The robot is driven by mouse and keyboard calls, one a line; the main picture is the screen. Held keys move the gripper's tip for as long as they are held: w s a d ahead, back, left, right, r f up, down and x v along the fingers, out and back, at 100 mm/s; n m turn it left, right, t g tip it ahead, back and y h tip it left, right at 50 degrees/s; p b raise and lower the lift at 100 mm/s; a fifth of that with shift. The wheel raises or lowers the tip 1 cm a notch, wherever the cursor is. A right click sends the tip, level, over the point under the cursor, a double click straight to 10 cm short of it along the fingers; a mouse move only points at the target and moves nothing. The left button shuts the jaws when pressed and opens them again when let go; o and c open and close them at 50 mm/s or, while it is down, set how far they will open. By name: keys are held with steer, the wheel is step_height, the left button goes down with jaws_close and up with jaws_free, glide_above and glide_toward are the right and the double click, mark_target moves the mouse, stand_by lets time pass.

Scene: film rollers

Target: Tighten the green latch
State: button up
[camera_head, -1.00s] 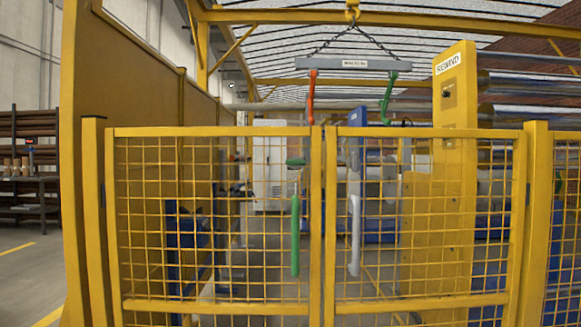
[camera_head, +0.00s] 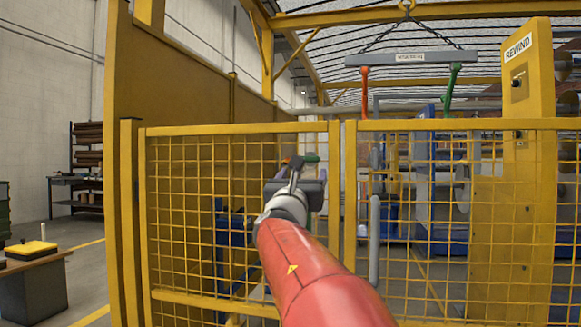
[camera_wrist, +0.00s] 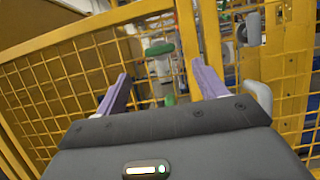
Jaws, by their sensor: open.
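The green latch (camera_head: 311,158) is a short green bar on the yellow mesh gate, just left of the middle posts. In the wrist view the latch (camera_wrist: 160,48) lies roughly crosswise on a grey mount, a little beyond and between my fingertips. My gripper (camera_head: 291,162) is raised in front of the gate, and its arm hides part of the left panel. In the wrist view my gripper (camera_wrist: 161,70) has its two purple fingers wide apart with nothing held. A lower green part (camera_wrist: 170,99), seemingly the top of the green pull handle, shows between the fingers.
The yellow mesh gate (camera_head: 545,160) spans the front. A grey pull handle (camera_head: 375,240) hangs on its right panel. Behind stand the REWIND column (camera_head: 515,180) and a chained lifting beam (camera_head: 412,58).

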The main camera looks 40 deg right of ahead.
mark_target(308, 161)
steer(key=p+x, duration=0.2)
steer(key=x, duration=0.5)
steer(key=shift+w+d+r, duration=0.2)
steer(key=shift+c, duration=0.4)
steer(key=c, duration=0.9)
